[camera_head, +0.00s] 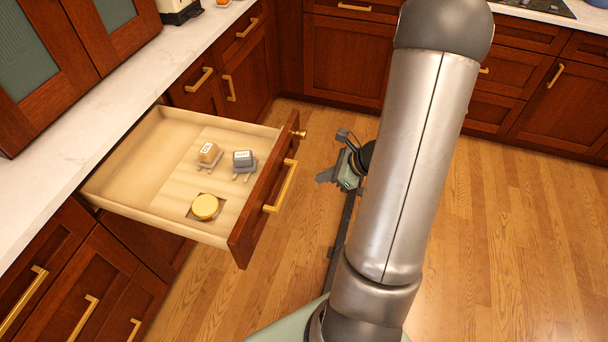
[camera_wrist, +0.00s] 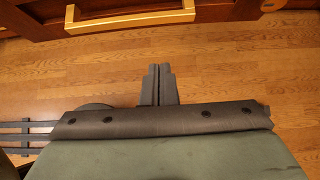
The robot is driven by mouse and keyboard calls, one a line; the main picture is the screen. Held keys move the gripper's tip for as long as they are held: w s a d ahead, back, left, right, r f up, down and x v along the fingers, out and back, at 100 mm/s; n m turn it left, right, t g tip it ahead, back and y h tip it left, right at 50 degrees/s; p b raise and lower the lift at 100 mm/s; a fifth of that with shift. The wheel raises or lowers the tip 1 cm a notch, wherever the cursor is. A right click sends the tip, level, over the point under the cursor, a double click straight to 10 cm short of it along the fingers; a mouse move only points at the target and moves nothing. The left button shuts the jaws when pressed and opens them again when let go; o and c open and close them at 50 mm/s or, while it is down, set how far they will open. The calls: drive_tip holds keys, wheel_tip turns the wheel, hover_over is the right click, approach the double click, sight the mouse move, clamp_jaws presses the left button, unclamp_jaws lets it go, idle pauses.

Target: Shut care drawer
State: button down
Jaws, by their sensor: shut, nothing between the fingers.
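The care drawer (camera_head: 152,205) is pulled far out from the left counter in the head view, its inside showing. Its wooden front has a brass bar handle (camera_head: 281,187) and a small brass knob near the far end. In the wrist view the handle (camera_wrist: 130,18) runs along the top edge. My gripper (camera_wrist: 159,72) is shut and empty, pointing toward the drawer front with floor showing between them. In the head view my gripper (camera_head: 322,177) is small, right of the drawer front and apart from it, partly hidden by my arm.
Inside the drawer lie a tan labelled box (camera_head: 208,153), a grey labelled box (camera_head: 243,159) and a round yellow-lidded item (camera_head: 205,207). A white countertop (camera_head: 85,125) runs above the left cabinets. Open wooden floor (camera_head: 500,240) lies to the right.

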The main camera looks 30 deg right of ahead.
drive_tip(key=w+a+f, duration=0.2)
drive_tip(key=w+a, duration=0.2)
drive_tip(key=shift+p, duration=0.35)
drive_tip(key=shift+w+a, duration=0.1)
drive_tip(key=shift+a, duration=0.05)
